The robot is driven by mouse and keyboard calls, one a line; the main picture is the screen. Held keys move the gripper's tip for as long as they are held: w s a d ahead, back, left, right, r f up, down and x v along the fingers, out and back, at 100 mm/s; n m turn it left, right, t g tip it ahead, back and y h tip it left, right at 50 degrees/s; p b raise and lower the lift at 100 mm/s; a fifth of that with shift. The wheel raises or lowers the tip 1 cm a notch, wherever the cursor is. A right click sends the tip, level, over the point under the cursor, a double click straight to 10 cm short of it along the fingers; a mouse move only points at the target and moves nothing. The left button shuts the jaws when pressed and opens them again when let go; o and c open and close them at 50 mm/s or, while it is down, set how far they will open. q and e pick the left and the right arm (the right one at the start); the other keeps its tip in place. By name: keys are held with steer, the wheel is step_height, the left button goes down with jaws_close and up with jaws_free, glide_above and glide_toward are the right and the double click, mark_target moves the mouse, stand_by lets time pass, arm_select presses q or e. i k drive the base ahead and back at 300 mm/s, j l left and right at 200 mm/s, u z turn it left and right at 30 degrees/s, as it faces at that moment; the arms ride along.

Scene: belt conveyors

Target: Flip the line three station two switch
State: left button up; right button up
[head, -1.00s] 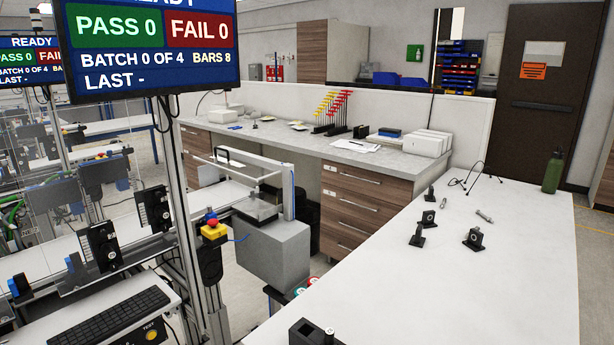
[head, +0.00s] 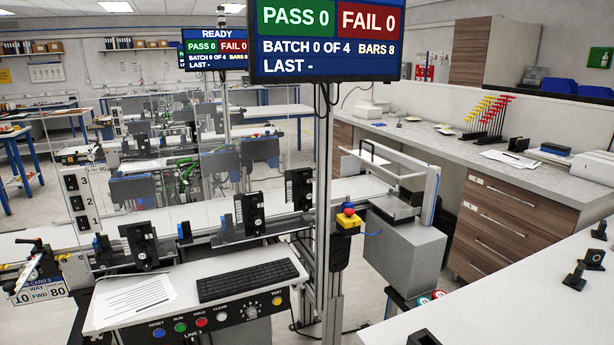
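A white switch panel (head: 80,204) stands at the left of the near line, with black switches beside the numbers 3, 2 and 1 from top to bottom. The switch beside the number 2 (head: 77,203) is the middle one. Its lever position is too small to tell. The control box (head: 200,325) in front is marked LINE 3 and has several coloured buttons and a dial. Neither of my grippers shows in the head view.
A keyboard (head: 248,281) and paper sheets (head: 133,300) lie on the near console. A post carries a PASS/FAIL screen (head: 326,38). A yellow box with a red button (head: 348,220) is beside the post. A white table (head: 500,300) fills the lower right.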

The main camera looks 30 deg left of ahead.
mark_target(77, 205)
steer(key=u, duration=2.05)
